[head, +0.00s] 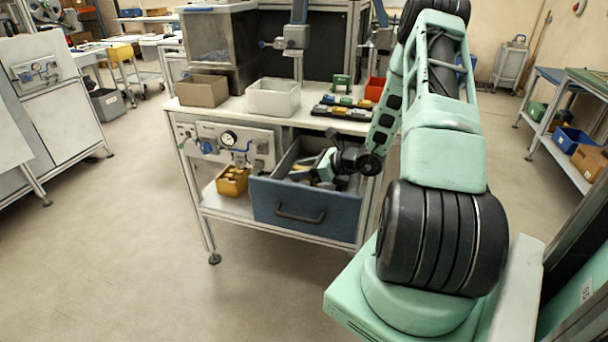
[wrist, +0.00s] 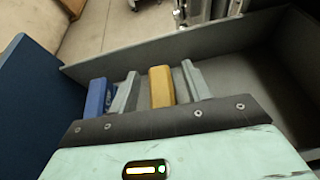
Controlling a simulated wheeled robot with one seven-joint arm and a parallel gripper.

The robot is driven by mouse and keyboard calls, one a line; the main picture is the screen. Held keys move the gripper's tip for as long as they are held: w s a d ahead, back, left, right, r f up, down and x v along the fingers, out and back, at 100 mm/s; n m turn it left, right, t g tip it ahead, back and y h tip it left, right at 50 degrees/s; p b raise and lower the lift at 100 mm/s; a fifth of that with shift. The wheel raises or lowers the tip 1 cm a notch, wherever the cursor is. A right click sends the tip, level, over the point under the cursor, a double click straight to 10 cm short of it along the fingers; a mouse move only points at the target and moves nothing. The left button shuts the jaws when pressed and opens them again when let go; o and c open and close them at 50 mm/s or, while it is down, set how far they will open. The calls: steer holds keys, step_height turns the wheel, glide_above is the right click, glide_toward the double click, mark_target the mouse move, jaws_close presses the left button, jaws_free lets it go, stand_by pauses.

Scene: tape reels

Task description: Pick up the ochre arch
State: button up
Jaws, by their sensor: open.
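In the wrist view an ochre piece (wrist: 161,88), which seems to be the ochre arch, stands in the grey inside of a drawer. Only its end shows; the rest is hidden behind my gripper's body, so its arch shape cannot be made out. My gripper (wrist: 160,70) is open, with one grey finger on each side of the ochre piece. A narrow gap shows on the left, and the right finger is very near it. In the head view my gripper (head: 320,170) reaches down into the pulled-out blue drawer (head: 304,214), and the ochre piece is not clear there.
A blue piece (wrist: 96,96) stands just left of the left finger. The drawer walls (wrist: 180,52) enclose the space. On the bench above are a white bin (head: 273,98), a cardboard box (head: 202,91) and a small green arch (head: 341,82). A yellow bin (head: 232,188) is on the lower shelf.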

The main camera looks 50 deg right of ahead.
steer(key=shift+w+a+f, duration=0.1)
steer(key=shift+w+f, duration=0.05)
steer(key=shift+w, duration=0.15)
jaws_close()
